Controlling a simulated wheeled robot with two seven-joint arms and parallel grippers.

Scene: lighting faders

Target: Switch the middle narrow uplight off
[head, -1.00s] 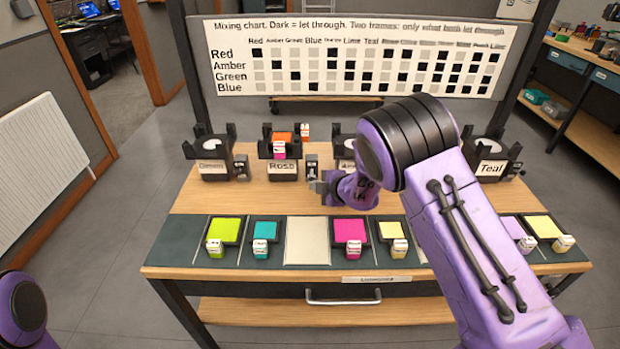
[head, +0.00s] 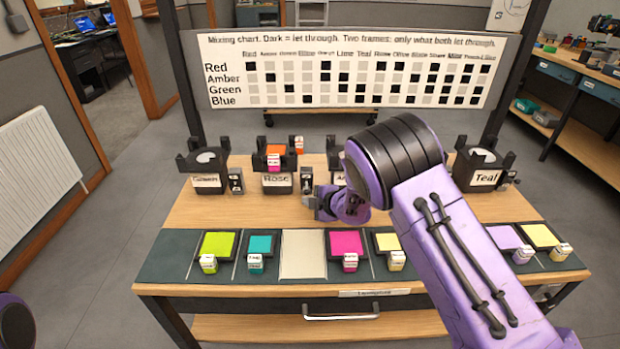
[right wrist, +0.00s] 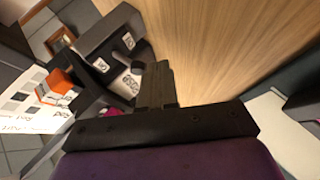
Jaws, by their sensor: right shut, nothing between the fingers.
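Several black uplights stand in a row at the back of the table: a far-left one (head: 206,172) with a label too small to read, the Rose one (head: 277,181), one mostly hidden behind my right arm, its label starting with "A", and Teal (head: 483,168). Small dark switch boxes stand beside them, one right of the far-left uplight (head: 236,181) and one right of Rose (head: 307,180). My left gripper is out of view.
Coloured filter frames, such as green (head: 217,245), teal (head: 260,245) and magenta (head: 346,243), lie along the table front, with one bare pale slot (head: 303,254). Rose holds orange and pink-tagged frames. A mixing chart (head: 220,85) stands behind. My right arm covers the table's right middle.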

